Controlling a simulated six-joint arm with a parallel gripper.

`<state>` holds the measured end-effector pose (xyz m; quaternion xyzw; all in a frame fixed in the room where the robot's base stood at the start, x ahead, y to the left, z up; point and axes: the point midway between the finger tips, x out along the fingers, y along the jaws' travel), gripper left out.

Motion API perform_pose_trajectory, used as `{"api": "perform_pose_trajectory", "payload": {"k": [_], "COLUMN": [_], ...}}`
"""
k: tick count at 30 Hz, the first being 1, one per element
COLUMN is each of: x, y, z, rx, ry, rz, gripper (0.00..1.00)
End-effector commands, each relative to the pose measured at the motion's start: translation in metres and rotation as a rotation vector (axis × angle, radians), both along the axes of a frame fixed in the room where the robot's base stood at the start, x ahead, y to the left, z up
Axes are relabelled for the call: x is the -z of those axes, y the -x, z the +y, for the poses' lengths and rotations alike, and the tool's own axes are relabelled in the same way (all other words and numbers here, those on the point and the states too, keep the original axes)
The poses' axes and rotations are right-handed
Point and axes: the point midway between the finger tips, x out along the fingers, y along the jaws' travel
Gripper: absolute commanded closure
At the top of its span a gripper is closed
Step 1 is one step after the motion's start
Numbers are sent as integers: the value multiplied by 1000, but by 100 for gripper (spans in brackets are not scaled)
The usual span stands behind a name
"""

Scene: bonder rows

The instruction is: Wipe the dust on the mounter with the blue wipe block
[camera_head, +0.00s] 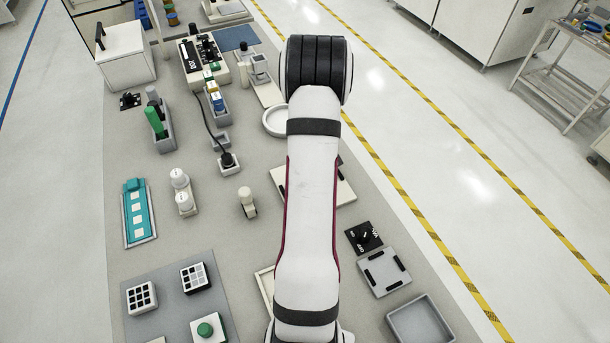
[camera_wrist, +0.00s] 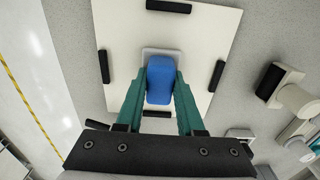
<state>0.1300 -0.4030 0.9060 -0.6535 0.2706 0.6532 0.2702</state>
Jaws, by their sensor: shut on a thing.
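The blue wipe block (camera_wrist: 160,80) is between the two teal fingers of my gripper (camera_wrist: 160,86) in the wrist view. My gripper is shut on it. A pale pad edge shows around the far end of the block. The block is over a white plate (camera_wrist: 205,30) with black bars near its edges; I cannot tell whether it touches the plate. In the head view a similar white plate (camera_head: 345,190) is partly hidden behind my arm, and my gripper is hidden. No label shows which thing is the mounter, and I cannot make out dust.
Several small fixtures stand on the grey table, including a white knob post (camera_head: 247,200) and a teal strip (camera_head: 138,213) to the left. A black dial plate (camera_head: 363,237), a grey plate with black bars (camera_head: 385,272) and a grey tray (camera_head: 420,320) lie to the right.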

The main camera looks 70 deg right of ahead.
Motion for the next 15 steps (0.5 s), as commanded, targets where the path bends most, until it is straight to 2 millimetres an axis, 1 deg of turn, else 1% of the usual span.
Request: {"api": "perform_pose_trajectory", "payload": {"k": [1, 4, 11, 13, 15], "x": [0, 0, -1, -5, -14], "y": [5, 12, 13, 12, 12], "z": [-4, -11, -12, -13, -13], "rx": [4, 2, 1, 1, 0], "ry": [-1, -1, -1, 1, 2], "rz": [0, 0, 0, -1, -1], "gripper": [100, 100, 100, 100, 100]}}
